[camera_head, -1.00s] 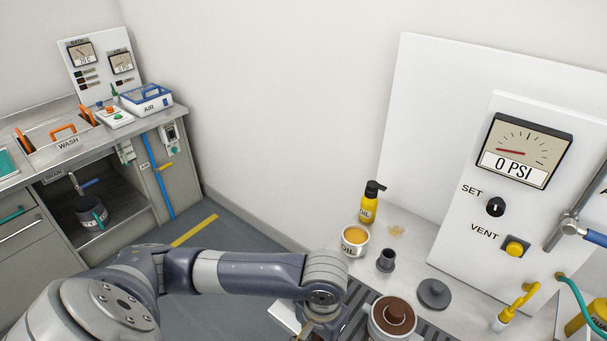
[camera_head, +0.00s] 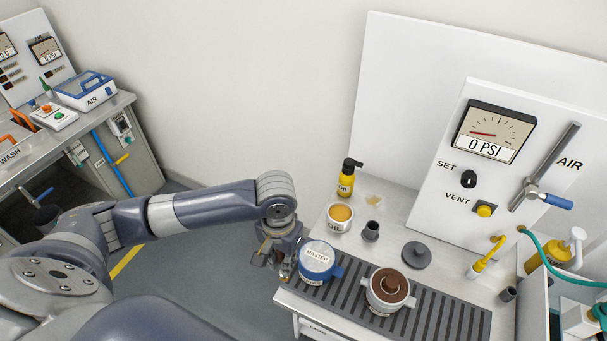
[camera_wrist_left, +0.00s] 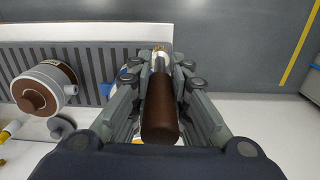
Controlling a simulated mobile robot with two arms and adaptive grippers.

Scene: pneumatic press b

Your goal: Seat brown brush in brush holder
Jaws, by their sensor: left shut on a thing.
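The brown brush is in my left gripper (camera_head: 284,264), which is shut on it at the left end of the worktop. In the left wrist view the brush (camera_wrist_left: 160,108) has a brown handle pointing toward the camera, a metal ferrule and pale bristles at the far end. The left gripper's fingers (camera_wrist_left: 160,85) lie on both sides of it. A small dark grey open-topped cup (camera_head: 371,232) stands upright on the worktop, right of the gripper and apart from it; it looks like the brush holder, though no label shows. My right gripper is not in view.
A blue MASTER pot (camera_head: 318,260) stands close right of the gripper. A brown-topped pot (camera_head: 388,291) is on the slotted grate (camera_head: 435,315). An oil tin (camera_head: 340,217), oil bottle (camera_head: 347,176) and grey disc (camera_head: 417,255) stand behind. The press panel (camera_head: 455,200) rises at the back right.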

